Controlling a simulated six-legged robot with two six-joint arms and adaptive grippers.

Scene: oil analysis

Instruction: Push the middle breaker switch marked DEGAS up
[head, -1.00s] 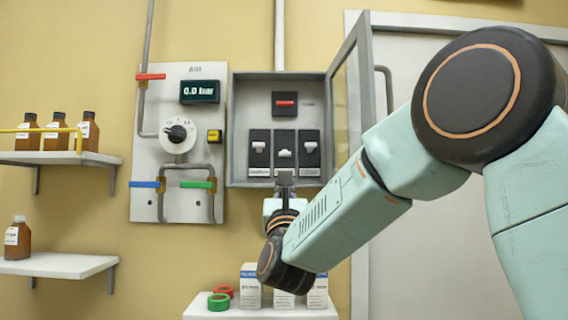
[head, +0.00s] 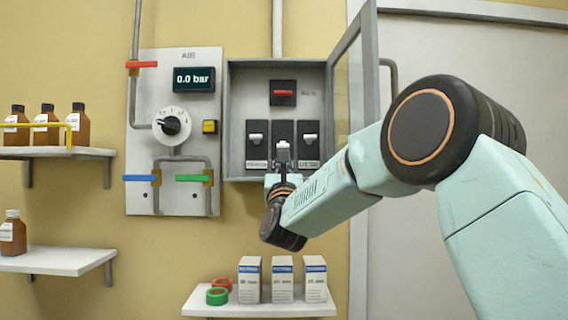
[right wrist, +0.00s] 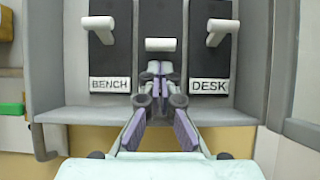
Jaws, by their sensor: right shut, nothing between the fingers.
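The middle breaker switch (head: 283,128) is a black plate between two similar ones in a grey open breaker box (head: 229,120). Its white lever (right wrist: 160,44) sits lower than the levers of the BENCH (right wrist: 98,24) and DESK (right wrist: 218,32) switches. My right gripper (right wrist: 160,68) is shut and empty, its tips just below the middle lever; whether they touch it I cannot tell. The gripper also shows in the head view (head: 283,146), over the lower part of the middle switch. It hides the middle label. My left gripper is not in view.
The box's glazed door (head: 356,75) stands open on the right, close to my right arm. A red switch (head: 283,92) is above the breakers. An air panel (head: 176,90) is at left. A low shelf (head: 262,309) holds cartons and tape rolls.

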